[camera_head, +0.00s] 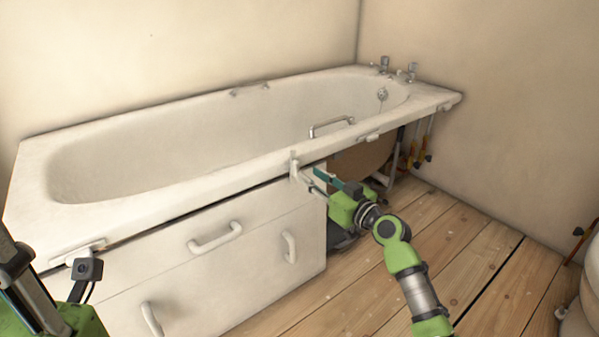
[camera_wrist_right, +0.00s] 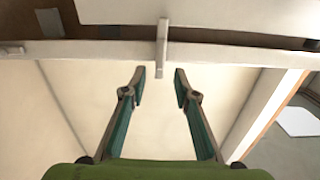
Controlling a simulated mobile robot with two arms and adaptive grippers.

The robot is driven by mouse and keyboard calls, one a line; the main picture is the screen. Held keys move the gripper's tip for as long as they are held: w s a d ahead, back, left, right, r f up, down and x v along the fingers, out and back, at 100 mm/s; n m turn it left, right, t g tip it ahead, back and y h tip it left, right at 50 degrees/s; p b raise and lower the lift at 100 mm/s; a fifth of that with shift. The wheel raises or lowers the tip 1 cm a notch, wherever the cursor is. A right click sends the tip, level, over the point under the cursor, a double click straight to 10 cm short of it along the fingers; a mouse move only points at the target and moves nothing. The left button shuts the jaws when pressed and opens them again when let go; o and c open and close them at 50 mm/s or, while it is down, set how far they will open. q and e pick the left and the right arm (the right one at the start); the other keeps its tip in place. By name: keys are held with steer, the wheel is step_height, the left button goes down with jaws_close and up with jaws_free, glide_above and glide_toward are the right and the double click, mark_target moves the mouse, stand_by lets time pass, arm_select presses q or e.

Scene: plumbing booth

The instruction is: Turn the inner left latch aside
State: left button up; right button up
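A small white latch (camera_head: 295,167) stands upright under the bathtub rim, its lower end over the top edge of the white front panel (camera_head: 265,243). In the wrist view the latch (camera_wrist_right: 163,48) hangs down across the pale rail, in line with the gap between my fingertips. My right gripper (camera_head: 312,177) is open and empty close to this latch; the wrist view shows its fingers (camera_wrist_right: 160,75) apart, with no clear contact. Another latch (camera_head: 78,252) lies flat along the rim at the far left. Of my left arm only part shows at the lower left; its fingertips cannot be made out.
The bathtub (camera_head: 180,145) has a grab handle (camera_head: 331,127) and taps (camera_head: 384,65). The panel carries several handles, including one at its middle (camera_head: 215,237). Right of the panel the space under the tub is open, with pipes (camera_head: 412,148). The wooden floor (camera_head: 465,245) is mostly clear.

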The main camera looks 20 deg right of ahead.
mark_target(298, 167)
steer(key=b+x, duration=0.1)
steer(key=x, duration=0.5)
jaws_close()
